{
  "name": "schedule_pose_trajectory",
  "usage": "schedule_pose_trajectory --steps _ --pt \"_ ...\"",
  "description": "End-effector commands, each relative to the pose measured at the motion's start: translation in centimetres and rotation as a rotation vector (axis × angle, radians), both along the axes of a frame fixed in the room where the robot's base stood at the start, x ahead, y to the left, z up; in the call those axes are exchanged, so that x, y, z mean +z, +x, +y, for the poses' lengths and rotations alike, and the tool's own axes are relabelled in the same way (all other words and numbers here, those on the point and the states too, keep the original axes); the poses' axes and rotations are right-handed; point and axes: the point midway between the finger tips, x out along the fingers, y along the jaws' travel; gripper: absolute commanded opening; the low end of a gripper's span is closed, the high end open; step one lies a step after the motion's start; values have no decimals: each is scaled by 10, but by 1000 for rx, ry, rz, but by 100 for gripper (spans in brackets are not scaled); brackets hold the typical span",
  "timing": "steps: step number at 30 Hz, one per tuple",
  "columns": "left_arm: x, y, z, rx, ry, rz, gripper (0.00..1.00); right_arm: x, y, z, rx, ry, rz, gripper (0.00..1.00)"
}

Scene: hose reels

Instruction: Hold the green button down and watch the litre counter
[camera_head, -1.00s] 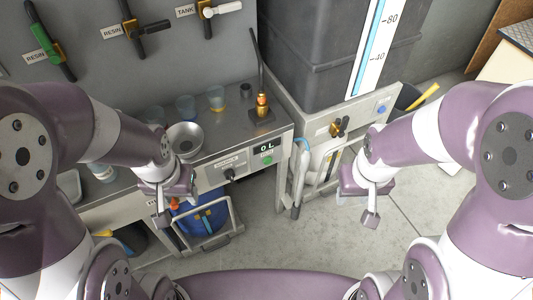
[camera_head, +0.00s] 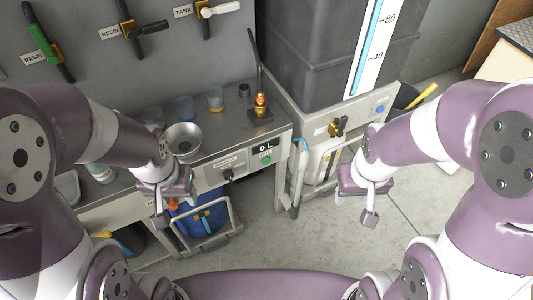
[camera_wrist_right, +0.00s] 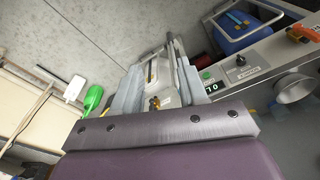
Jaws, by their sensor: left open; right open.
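The green button (camera_head: 266,160) sits on the front panel of the steel bench, just below the litre counter (camera_head: 264,147), a small dark display reading "0 L". The button (camera_wrist_right: 207,75) and counter (camera_wrist_right: 211,88) also show in the right wrist view, beyond the fingers. My left gripper (camera_head: 174,203) is open and empty in front of the bench, left of the button and apart from it. My right gripper (camera_head: 354,206) is open and empty over the floor, right of the button and well apart from it. Nothing touches the button.
A black knob (camera_head: 229,174) sits left of the button. A metal funnel (camera_head: 184,139), cups and a brass nozzle (camera_head: 261,104) stand on the bench. A blue drum (camera_head: 200,215) is below. A dark tank (camera_head: 318,50) with a level scale stands at right. The floor between my arms is clear.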

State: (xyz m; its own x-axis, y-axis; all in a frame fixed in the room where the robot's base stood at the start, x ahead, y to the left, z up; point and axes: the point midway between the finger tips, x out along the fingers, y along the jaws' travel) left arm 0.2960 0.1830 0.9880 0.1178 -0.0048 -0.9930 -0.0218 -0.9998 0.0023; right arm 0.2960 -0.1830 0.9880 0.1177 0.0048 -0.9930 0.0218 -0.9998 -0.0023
Motion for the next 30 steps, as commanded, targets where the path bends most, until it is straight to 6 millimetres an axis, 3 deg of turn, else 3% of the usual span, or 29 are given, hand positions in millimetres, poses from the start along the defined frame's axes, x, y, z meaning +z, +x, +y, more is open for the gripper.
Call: schedule_pose_trajectory --steps 1,3,5,30 --pt "0 0 0 0 0 0 51 0 0 0 0 0 0 39" --pt "0 0 0 0 0 0 51 0 0 0 0 0 0 16" --pt "0 0 0 0 0 0 51 0 0 0 0 0 0 0" --pt "0 0 0 0 0 0 51 0 0 0 0 0 0 0"
